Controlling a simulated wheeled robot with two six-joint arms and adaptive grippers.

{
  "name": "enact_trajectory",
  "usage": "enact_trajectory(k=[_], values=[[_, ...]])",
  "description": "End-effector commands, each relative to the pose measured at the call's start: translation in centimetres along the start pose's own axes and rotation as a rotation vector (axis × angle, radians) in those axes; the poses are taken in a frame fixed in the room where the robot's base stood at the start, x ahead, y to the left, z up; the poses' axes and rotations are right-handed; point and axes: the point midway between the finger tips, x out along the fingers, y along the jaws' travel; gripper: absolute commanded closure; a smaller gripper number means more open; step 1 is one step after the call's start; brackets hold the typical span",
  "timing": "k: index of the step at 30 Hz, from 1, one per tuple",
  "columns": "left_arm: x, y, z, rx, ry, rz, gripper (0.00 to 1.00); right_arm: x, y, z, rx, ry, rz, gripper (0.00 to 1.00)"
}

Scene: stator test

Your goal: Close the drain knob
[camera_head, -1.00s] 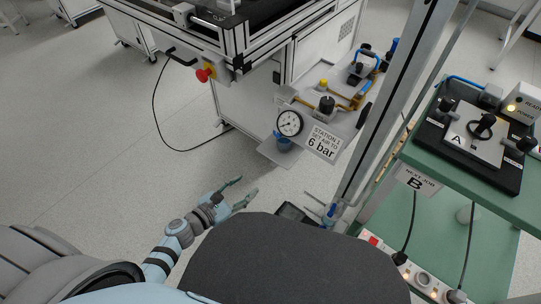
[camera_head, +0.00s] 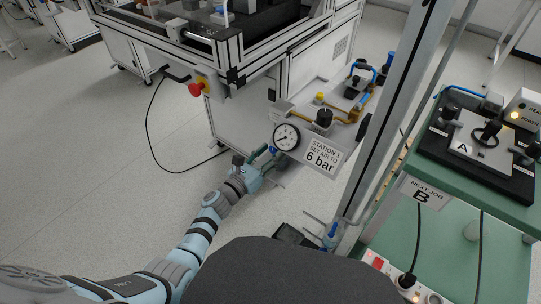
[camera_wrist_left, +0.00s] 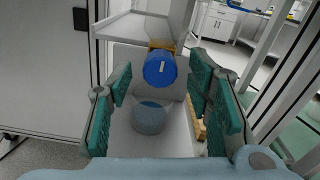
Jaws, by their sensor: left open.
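The drain knob, a blue round knob with a short white mark (camera_wrist_left: 161,68), sits below a brass fitting in the left wrist view. In the head view my left gripper (camera_head: 262,164) is just below the pressure gauge (camera_head: 286,137), and the knob is mostly hidden. My right gripper is not in view.
A "6 bar" sign (camera_head: 321,157) stands right of the gauge. A black knob (camera_head: 324,118) and brass pipes are on the panel behind. A red stop button (camera_head: 195,89) is on the bench corner. A metal post (camera_head: 387,110) rises at the right.

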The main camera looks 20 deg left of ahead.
Motion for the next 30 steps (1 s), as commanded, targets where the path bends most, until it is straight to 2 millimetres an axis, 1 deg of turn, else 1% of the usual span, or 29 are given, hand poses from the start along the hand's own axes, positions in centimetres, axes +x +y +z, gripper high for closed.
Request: enact_trajectory(k=[3,4,11,12,13,14,23,26,30], values=[[0.0,0.0,0.0,0.000,0.000,0.000,0.54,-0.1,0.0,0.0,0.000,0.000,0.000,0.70],[0.0,0.0,0.0,0.000,0.000,0.000,0.55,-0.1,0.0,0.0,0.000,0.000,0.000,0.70],[0.0,-0.1,0.0,0.000,0.000,-0.001,0.92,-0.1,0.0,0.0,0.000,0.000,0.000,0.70],[0.0,-0.1,0.0,0.000,0.000,-0.001,0.99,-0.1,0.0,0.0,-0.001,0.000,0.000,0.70],[0.0,-0.1,0.0,0.000,0.000,-0.001,1.00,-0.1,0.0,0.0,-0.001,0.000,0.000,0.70],[0.0,-0.3,0.0,0.000,0.000,-0.001,1.00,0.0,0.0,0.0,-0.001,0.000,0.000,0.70],[-0.1,-0.1,-0.1,0.040,-0.001,-0.002,1.00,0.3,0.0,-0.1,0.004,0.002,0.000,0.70],[-0.1,-0.1,-0.2,0.081,0.000,-0.003,1.00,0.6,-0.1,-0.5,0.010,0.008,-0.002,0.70],[-0.1,0.0,-0.3,0.169,-0.001,-0.002,1.00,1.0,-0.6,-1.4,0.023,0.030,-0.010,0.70]])
